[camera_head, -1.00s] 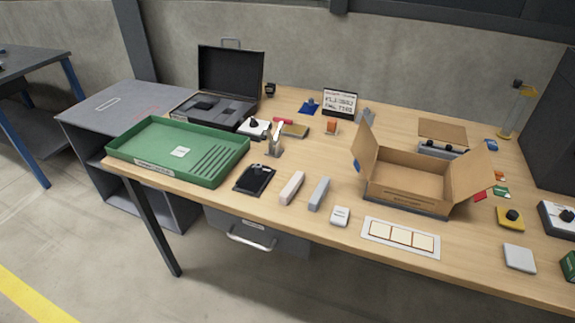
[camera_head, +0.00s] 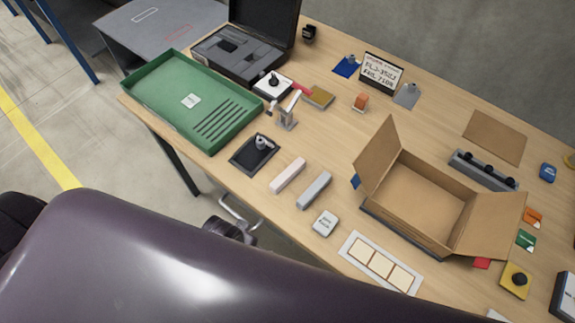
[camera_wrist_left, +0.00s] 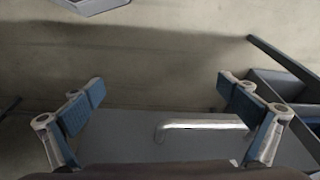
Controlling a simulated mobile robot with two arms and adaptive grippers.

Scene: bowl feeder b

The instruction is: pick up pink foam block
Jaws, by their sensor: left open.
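The pink foam block (camera_head: 288,175) lies on the wooden table near its front edge in the head view. It is a pale pink bar beside a similar grey block (camera_head: 314,190). My left gripper (camera_wrist_left: 160,90) is open and empty in the left wrist view, its two blue-padded fingers wide apart. A drawer handle (camera_wrist_left: 203,124) shows beyond and between the fingers. The pink block is not in the wrist view. My large purple arm link covers the bottom of the head view. My right gripper is not in view.
A black mat (camera_head: 246,160) with a small part and a green tray (camera_head: 240,133) are left of the blocks. A white labelled piece (camera_head: 326,223), a white card holder (camera_head: 350,247) and an open cardboard box (camera_head: 377,205) are to the right. The drawer handle (camera_head: 240,215) sits below the table edge.

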